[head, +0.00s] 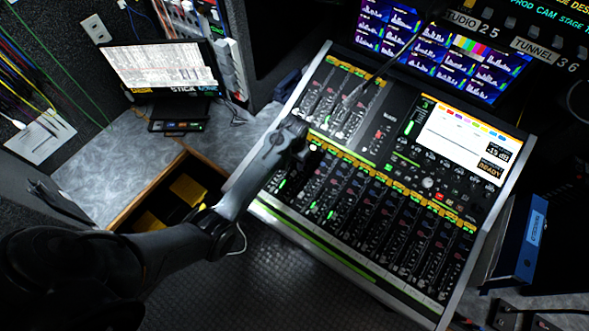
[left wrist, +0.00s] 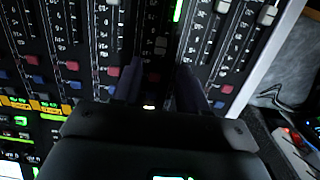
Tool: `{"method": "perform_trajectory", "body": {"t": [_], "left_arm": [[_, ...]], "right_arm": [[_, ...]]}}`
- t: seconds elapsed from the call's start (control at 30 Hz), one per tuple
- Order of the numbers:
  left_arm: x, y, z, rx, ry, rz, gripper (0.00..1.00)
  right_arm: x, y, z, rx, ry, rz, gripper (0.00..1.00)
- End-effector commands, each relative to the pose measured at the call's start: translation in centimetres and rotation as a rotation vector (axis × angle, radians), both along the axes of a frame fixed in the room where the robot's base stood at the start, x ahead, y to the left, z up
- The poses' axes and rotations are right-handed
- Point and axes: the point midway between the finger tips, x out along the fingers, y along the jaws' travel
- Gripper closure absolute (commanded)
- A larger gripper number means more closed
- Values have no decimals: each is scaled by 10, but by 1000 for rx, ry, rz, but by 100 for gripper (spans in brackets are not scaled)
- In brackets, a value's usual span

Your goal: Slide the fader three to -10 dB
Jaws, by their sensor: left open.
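The mixing console (head: 375,190) has a long lower bank of faders. My left gripper (head: 301,146) is over the upper left end of that bank, its fingertips hard to make out in the head view. In the left wrist view my left gripper (left wrist: 159,75) is open, its two dark fingers on either side of one strip. My right gripper is in neither view.
Neighbouring fader caps (left wrist: 222,7) and (left wrist: 268,14) sit to the right in the wrist view. The console screen (head: 465,140) is lit, with small, hard-to-read dB text.

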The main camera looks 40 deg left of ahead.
Motion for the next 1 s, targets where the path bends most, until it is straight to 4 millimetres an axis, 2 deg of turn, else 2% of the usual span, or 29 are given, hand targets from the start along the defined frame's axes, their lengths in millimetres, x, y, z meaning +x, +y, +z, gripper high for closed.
{"method": "perform_trajectory", "body": {"t": [0.2,0.4,0.83,1.0], "left_arm": [[-1,0,-35,0,1,0,57],[0,0,-54,0,0,1,57],[0,0,-60,0,-2,0,57],[0,0,-60,0,-2,0,84]], "right_arm": [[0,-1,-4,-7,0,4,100],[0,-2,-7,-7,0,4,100],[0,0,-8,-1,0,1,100],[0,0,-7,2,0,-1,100]]}}
